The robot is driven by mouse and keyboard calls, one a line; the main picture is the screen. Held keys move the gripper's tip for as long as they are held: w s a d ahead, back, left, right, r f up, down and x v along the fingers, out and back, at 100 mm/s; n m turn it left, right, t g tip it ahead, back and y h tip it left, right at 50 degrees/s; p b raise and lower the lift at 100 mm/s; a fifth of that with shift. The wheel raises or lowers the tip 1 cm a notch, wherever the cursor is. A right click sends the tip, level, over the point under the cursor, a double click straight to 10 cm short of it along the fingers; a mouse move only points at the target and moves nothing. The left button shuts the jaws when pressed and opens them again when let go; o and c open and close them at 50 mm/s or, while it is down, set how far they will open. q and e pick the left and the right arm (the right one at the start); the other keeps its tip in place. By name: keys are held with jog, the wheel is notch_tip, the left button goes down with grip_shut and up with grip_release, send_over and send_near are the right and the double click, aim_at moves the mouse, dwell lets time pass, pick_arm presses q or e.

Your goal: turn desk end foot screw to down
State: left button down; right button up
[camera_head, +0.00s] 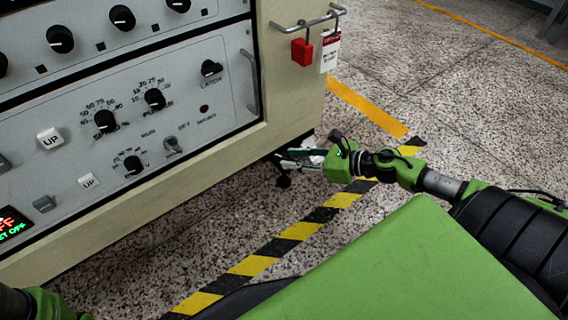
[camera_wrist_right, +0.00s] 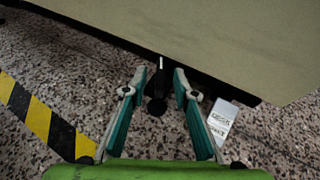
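The desk (camera_head: 280,100) is a beige cabinet with a grey control panel, at the left of the head view. The foot screw (camera_head: 283,181) is a small black part under its near right corner. In the right wrist view the screw (camera_wrist_right: 157,105) stands under the desk's lower edge, between the two fingers. My right gripper (camera_head: 288,160) is at that corner. Its teal fingers (camera_wrist_right: 168,80) are apart, one on each side of the screw, with gaps showing. My left arm shows only as a green part at the bottom left; its gripper is out of view.
A white printed tag (camera_wrist_right: 222,118) is beside the right finger in the wrist view. A red padlock (camera_head: 302,52) and a tag (camera_head: 330,52) hang from the desk's rail (camera_head: 305,22). Yellow-black tape (camera_head: 300,230) crosses the speckled floor. Open floor lies to the right.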

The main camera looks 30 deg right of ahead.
aim_at(285, 158)
jog(key=shift+b+x, duration=0.65)
jog(key=shift+x, duration=1.15)
grip_shut()
